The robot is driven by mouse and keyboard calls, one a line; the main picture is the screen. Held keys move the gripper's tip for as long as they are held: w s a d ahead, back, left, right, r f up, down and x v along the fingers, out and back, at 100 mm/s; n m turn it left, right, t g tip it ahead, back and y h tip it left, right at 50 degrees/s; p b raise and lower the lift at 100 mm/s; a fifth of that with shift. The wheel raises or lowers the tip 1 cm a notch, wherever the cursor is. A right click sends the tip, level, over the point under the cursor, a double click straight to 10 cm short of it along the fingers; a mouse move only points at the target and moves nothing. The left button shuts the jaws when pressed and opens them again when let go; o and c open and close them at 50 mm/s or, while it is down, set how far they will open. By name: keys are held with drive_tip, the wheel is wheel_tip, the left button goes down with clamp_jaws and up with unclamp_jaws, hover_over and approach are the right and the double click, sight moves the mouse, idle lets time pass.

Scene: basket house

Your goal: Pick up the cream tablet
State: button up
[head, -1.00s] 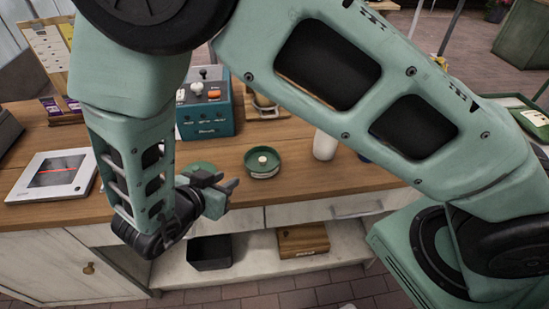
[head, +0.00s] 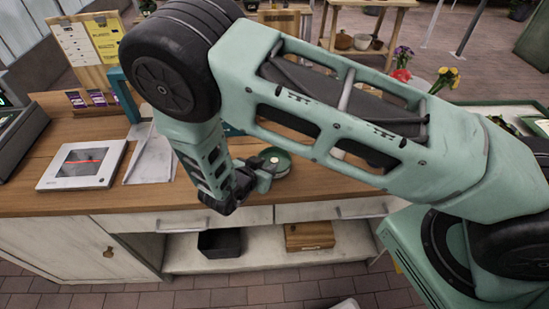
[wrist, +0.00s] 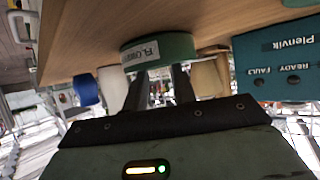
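A small cream round piece, which I take to be the cream tablet (head: 272,159), sits in a round green dish (head: 284,170) near the counter's front edge. In the wrist view the dish (wrist: 175,45) shows from its side with a pale label, and the cream piece is hidden. My gripper (head: 264,172) is beside the dish at its left front in the head view. In the wrist view my gripper's (wrist: 161,76) two dark fingers are apart, with nothing seen between them, and point at the dish's near side. Whether they touch it I cannot tell.
A white device with a dark screen (head: 82,164) and white paper (head: 152,160) lie to the left on the wooden counter (head: 50,198). A blue-green box (wrist: 283,60), a white cup (wrist: 112,88) and a blue cup (wrist: 84,90) stand near the dish. White drawers (head: 240,217) are below.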

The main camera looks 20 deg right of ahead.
sight(275, 159)
drive_tip(key=shift+p+x, duration=0.65)
drive_tip(key=shift+x, duration=1.1)
clamp_jaws()
drive_tip(key=shift+r, duration=0.2)
